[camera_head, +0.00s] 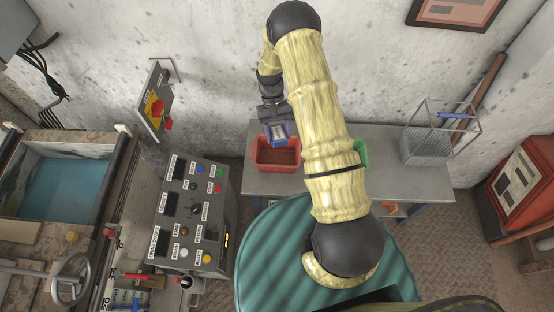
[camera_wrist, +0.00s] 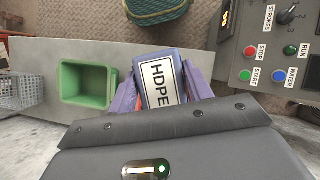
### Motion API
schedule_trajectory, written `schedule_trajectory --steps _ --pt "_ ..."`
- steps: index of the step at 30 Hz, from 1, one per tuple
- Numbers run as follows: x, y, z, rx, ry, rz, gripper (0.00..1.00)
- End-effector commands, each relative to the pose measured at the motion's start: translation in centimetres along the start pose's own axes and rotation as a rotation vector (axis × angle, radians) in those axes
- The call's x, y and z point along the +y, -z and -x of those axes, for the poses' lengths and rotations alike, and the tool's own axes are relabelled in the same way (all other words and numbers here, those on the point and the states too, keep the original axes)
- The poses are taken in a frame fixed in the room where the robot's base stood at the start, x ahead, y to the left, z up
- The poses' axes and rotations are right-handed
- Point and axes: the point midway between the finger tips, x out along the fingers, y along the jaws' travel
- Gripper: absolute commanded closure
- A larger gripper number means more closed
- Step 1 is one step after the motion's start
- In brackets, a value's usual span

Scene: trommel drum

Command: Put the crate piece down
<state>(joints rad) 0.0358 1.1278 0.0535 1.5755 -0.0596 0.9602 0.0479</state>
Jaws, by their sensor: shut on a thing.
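The crate piece is blue with a white "HDPE" label (camera_wrist: 161,86) and sits between the purple fingers of my gripper (camera_wrist: 164,80), which is shut on it. In the head view my gripper (camera_head: 277,131) holds the piece (camera_head: 279,135) at the back edge of a red bin (camera_head: 276,168) on the grey bench (camera_head: 240,180). The piece overlaps the bin's back part in the picture; I cannot tell whether it touches the bin.
A green bin (camera_wrist: 86,83) stands on the bench, mostly hidden behind my arm in the head view. A wire basket (camera_head: 426,148) is at the bench's right end. The control panel (camera_head: 188,215) and the teal drum (camera_head: 262,262) are in front.

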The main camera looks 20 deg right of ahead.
Motion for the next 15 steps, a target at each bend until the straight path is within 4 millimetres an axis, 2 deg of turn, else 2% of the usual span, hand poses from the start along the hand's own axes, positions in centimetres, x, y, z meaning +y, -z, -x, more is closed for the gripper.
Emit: schedule_trajectory --steps 4,8,11,15 --pt "-0.2 0.3 -0.5 0.0 0.017 -0.028 0.72" --pt "-0.9 1.3 -2.3 -0.002 0.088 -0.153 0.72" --pt "-1.7 2.8 -4.1 -0.002 0.19 -0.332 0.72" --pt "-2.5 5.5 -6.4 -0.003 0.376 -0.656 0.72"
